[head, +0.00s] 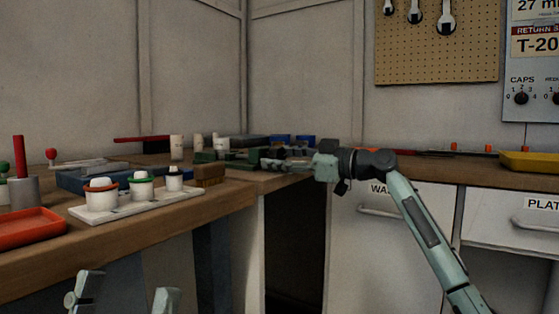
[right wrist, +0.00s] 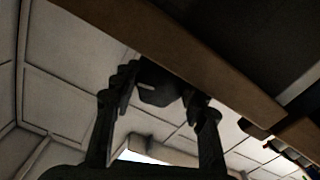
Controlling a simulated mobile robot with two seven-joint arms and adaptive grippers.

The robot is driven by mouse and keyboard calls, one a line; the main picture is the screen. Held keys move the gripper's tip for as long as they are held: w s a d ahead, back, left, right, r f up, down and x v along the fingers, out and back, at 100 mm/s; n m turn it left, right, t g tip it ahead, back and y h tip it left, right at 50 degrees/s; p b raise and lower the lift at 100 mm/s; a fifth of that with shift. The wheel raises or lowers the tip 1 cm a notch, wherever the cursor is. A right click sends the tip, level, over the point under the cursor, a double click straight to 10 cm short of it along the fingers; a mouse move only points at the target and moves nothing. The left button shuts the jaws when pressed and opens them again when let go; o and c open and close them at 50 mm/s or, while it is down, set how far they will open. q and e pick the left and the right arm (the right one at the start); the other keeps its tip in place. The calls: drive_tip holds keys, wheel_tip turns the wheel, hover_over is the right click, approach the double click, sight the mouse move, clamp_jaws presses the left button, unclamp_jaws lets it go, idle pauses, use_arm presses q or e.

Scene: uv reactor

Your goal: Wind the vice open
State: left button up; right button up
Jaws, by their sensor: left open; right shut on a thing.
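The vice (head: 232,157) appears as a low dark green body on the wooden bench, beyond the brown block and partly hidden by other items. My right gripper (head: 268,162) reaches it from the right at the bench's edge. In the right wrist view my right gripper (right wrist: 163,90) is shut on a dark blocky part (right wrist: 158,84) with a pale line on it, which looks like the vice's handle. Its exact shape is hidden by the fingers. My left gripper (head: 122,296) is open and empty, low in front of the bench.
A white rack (head: 135,204) with lidded pots, an orange tray (head: 30,229) and a brown block (head: 209,175) stand on the left bench (head: 190,218). A yellow tray (head: 530,162) lies on the right counter. A dark gap lies between the benches.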

drive_tip(key=o, duration=1.2)
drive_tip(key=shift+c, duration=0.2)
drive_tip(key=v, duration=1.2)
drive_tip(key=shift+f, duration=0.1)
